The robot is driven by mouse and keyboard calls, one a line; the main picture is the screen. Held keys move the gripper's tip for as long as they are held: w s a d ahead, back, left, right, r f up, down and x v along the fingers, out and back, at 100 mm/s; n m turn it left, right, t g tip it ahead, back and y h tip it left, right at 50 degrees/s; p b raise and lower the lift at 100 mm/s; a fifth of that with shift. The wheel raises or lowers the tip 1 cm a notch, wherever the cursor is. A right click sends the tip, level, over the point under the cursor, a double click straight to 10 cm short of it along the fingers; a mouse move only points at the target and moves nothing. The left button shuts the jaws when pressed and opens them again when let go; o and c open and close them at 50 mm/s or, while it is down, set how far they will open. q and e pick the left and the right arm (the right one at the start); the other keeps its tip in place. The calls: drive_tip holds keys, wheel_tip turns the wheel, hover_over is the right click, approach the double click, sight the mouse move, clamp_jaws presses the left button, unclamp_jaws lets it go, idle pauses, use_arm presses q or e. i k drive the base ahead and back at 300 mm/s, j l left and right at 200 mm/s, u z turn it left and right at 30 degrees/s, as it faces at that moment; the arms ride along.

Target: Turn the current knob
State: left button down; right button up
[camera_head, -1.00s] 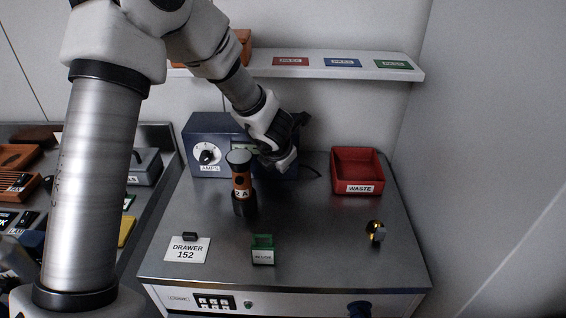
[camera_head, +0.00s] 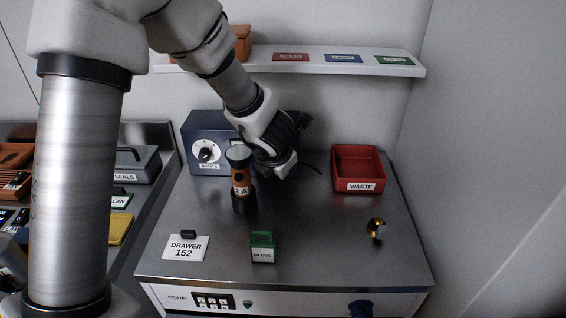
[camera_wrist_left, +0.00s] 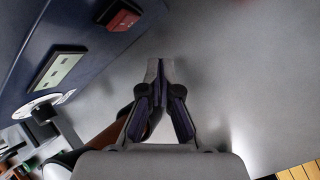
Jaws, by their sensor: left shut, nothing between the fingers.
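The current knob (camera_head: 206,155) is black, on a white dial marked AMPS on the front of a blue box (camera_head: 191,131). The knob also shows at the left in the left wrist view (camera_wrist_left: 44,113). My left gripper (camera_head: 284,166) is in front of the box's right part, to the right of the knob and apart from it. In the left wrist view the fingers (camera_wrist_left: 160,66) are together and empty. My wrist and gripper hide much of the box's right side in the head view. My right gripper is not in view.
An orange and black flashlight (camera_head: 241,178) stands upright in front of the box. A red WASTE bin (camera_head: 362,185) is at the right. A green block (camera_head: 262,241), a DRAWER 152 card (camera_head: 185,252) and a gold knob-like item (camera_head: 376,230) are nearer.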

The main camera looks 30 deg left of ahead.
sight(205, 153)
drive_tip(key=k, duration=1)
